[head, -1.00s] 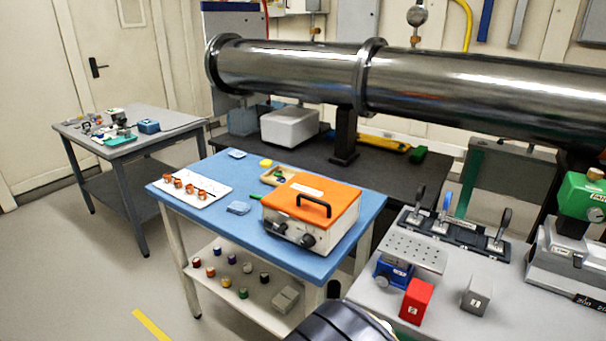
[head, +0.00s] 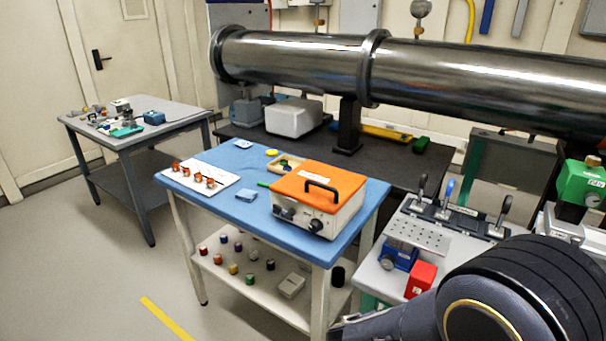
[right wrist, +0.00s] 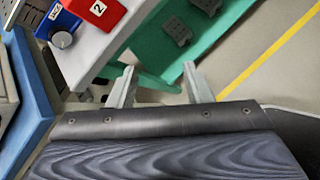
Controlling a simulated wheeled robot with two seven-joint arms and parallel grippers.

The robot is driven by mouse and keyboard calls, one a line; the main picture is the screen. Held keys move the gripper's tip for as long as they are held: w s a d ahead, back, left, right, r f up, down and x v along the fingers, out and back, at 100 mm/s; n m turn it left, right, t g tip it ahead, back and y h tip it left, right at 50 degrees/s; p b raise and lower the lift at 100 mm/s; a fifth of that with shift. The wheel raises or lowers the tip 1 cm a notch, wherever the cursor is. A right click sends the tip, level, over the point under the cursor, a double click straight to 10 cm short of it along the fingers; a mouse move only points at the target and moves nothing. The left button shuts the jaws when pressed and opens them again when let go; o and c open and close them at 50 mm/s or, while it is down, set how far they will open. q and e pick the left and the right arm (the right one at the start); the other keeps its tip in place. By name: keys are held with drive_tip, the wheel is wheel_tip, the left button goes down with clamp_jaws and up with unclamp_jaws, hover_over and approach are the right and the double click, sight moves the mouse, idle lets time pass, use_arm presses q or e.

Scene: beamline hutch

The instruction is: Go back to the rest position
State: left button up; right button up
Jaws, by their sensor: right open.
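My right gripper (right wrist: 160,82) shows in the right wrist view with its two fingers spread apart and nothing between them. It is over the side of the grey bench, where a green lower shelf (right wrist: 215,35) with dark blocks on it and the floor show beyond the fingers. In the head view, my right arm fills the lower right corner and its gripper is not visible. My left gripper is in neither view.
The grey bench (head: 405,229) carries a red block (head: 420,279) and a blue device (head: 399,257) close to my arm. The blue table (head: 230,207) holds an orange-topped box (head: 316,199). The floor (head: 90,270) at left is clear.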

drive_tip(key=s+d+r+m+g+y, duration=0.2)
drive_tip(key=s+m+y, duration=0.1)
drive_tip(key=s+m, duration=0.3)
drive_tip(key=s+d+r+m+g+y, duration=0.1)
drive_tip(key=s+d+m+g+y, duration=0.15)
drive_tip(key=s+m, duration=0.3)
drive_tip(key=s+a+r+m+t+y, duration=0.3)
drive_tip(key=s+r+m+t+y, duration=0.1)
drive_tip(key=r+m, duration=0.4)
drive_tip(key=shift+s+m+y, duration=0.8)
drive_tip(key=shift+m+y, duration=0.05)
drive_tip(key=shift+m, duration=0.4)
